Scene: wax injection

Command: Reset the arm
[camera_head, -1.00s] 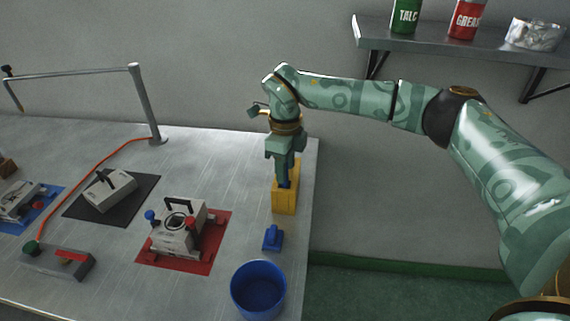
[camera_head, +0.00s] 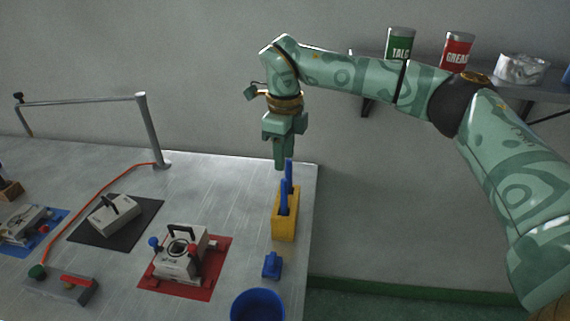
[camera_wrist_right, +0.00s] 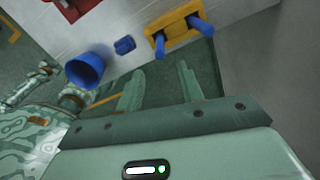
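My right arm reaches in from the right in the head view. Its gripper (camera_head: 280,165) hangs pointing down above the back of a yellow holder (camera_head: 284,228). Two blue handles (camera_head: 283,197) stand upright in the holder. In the right wrist view the two fingers of the right gripper (camera_wrist_right: 160,88) are spread apart with nothing between them. The yellow holder (camera_wrist_right: 176,40) and its blue handles (camera_wrist_right: 199,25) lie beyond the fingertips there. My left gripper is not in view.
A blue bucket (camera_head: 258,304) and a small blue block (camera_head: 272,265) stand near the table's right edge. A mould (camera_head: 180,252) sits on a red mat (camera_head: 216,266). A metal rail post (camera_head: 152,130) stands at the back. A shelf with cans (camera_head: 398,45) is behind my right arm.

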